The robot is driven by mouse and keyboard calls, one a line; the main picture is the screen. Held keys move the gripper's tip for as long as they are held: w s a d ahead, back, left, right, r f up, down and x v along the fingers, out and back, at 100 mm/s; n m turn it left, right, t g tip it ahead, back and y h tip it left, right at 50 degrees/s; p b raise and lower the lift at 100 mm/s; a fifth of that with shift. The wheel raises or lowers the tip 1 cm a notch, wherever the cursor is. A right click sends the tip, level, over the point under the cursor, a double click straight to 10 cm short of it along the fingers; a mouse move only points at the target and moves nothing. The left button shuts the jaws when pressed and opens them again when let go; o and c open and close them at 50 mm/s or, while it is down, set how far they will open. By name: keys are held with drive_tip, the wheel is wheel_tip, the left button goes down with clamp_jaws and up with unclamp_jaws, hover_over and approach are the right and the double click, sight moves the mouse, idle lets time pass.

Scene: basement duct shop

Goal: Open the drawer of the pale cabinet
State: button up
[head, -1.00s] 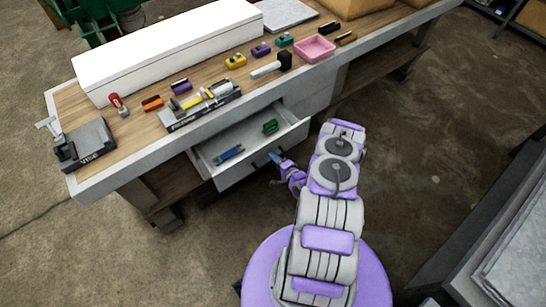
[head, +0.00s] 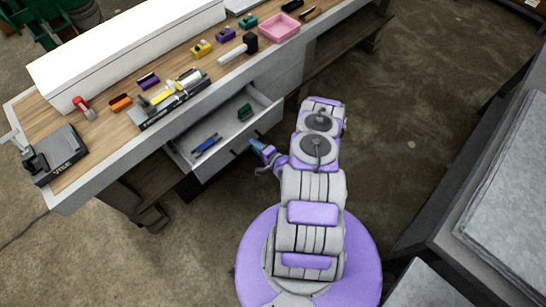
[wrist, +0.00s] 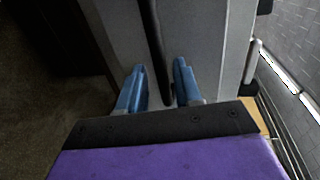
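The pale cabinet (head: 284,72) is a light grey unit under the wooden worktop. Its drawer (head: 214,168) stands pulled out, with its inside showing in the head view. A blue tool (head: 206,144) and a green block (head: 244,112) lie in it. My gripper (head: 262,152) is at the drawer's front face. In the wrist view, the blue fingers of my gripper (wrist: 160,78) are apart, one on each side of the dark bar handle (wrist: 154,40). Small gaps seem to show between handle and fingers; contact is not clear.
The worktop (head: 112,142) carries a vise (head: 55,155), a long white box (head: 130,50), a pink tray (head: 280,27) and several small tools. A grey-topped bench (head: 515,190) stands at the right. Bare floor (head: 400,130) lies between.

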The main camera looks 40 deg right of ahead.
drive_tip(key=p+v, duration=0.3)
drive_tip(key=v, duration=1.2)
drive_tip(key=shift+s+p, duration=0.15)
drive_tip(key=shift+p, duration=0.2)
